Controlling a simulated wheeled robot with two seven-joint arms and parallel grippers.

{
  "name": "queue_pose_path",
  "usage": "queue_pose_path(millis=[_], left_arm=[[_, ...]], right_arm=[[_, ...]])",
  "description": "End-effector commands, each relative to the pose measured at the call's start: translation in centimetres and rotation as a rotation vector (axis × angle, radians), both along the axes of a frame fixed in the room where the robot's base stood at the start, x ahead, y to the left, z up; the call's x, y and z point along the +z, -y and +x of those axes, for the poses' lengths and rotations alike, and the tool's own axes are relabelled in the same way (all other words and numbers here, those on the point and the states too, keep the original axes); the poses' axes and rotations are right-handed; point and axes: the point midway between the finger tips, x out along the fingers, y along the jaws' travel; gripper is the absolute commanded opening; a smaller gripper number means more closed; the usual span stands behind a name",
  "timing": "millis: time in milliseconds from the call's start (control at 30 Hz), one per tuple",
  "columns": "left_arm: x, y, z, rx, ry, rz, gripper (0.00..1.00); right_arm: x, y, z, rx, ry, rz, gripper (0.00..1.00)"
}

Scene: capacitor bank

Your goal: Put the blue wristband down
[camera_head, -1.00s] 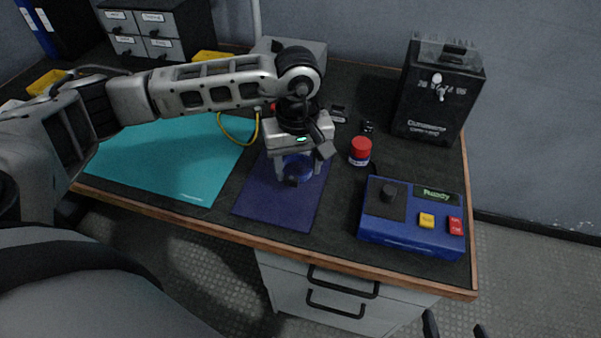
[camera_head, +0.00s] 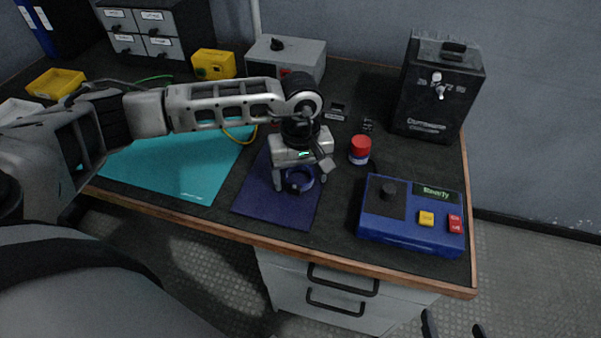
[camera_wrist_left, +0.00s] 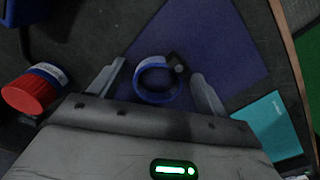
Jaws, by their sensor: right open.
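The blue wristband (camera_head: 299,183), a ring with a dark clasp, is over the dark purple mat (camera_head: 262,199) and appears to lie on it. In the left wrist view the wristband (camera_wrist_left: 156,82) sits between the fingers, with small gaps on both sides. My left gripper (camera_head: 300,184) points down around it, its fingers spread and apart from the band. The left wrist view also shows this gripper (camera_wrist_left: 158,75). My right gripper (camera_head: 455,331) just shows at the bottom edge, open and empty, away from the bench.
A teal mat (camera_head: 165,165) lies left. A grey box (camera_head: 290,58) stands behind.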

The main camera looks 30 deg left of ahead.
Motion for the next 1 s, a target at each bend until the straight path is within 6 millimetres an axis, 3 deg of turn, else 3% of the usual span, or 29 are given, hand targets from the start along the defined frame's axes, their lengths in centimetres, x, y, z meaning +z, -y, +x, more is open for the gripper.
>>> queue_pose_path(millis=[367, 800, 967, 1000], left_arm=[[1.0, 0.0, 0.1, 0.000, 0.001, 0.000, 0.76], [9.8, 0.0, 0.1, -0.001, 0.005, 0.001, 0.76], [11.7, 0.0, 0.1, 0.001, 0.002, 0.001, 0.76], [12.0, 0.0, 0.1, 0.001, 0.001, -0.001, 0.76]], right_arm=[[0.7, -0.1, -0.1, 0.001, 0.004, 0.003, 0.76], [0.3, -0.1, 0.1, 0.001, 0.004, 0.003, 0.76], [0.3, -0.1, 0.3, 0.001, 0.008, 0.005, 0.76], [0.4, -0.1, 0.3, 0.001, 0.008, 0.005, 0.65]])
